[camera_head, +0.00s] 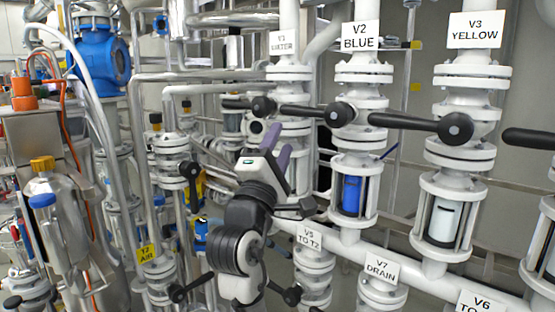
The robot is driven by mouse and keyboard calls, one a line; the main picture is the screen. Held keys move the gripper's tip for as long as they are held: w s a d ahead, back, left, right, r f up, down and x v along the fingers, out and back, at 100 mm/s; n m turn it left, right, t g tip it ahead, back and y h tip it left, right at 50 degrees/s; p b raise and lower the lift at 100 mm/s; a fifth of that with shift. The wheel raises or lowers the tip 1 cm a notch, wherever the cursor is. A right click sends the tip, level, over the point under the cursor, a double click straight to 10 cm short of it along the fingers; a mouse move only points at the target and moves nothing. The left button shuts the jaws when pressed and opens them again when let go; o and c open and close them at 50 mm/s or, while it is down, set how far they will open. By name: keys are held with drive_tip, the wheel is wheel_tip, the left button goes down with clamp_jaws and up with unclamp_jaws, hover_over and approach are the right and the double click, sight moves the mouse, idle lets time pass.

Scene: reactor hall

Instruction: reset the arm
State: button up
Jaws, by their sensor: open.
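My arm rises from the bottom centre of the head view, bent at a dark joint. My gripper (279,142) is at its upper end, with its two purple-grey fingers pointing up and slightly right. The fingers stand apart, and I see nothing between them. The gripper appears in front of the pipework, below the first valve's black lever and left of the V2 BLUE valve (352,120). I cannot tell how far it is from the pipes behind.
The V3 YELLOW valve (465,105) stands at right, with a long black lever. Signs V5 (309,237), V7 DRAIN (380,268) and V6 (482,303) hang low. A steel vessel (60,225) and a blue valve body (100,60) stand left. Pipes crowd the space around my arm.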

drive_tip(key=shift+s+a+f, duration=0.1)
drive_tip(key=shift+s+f, duration=0.2)
drive_tip(key=shift+s, duration=0.15)
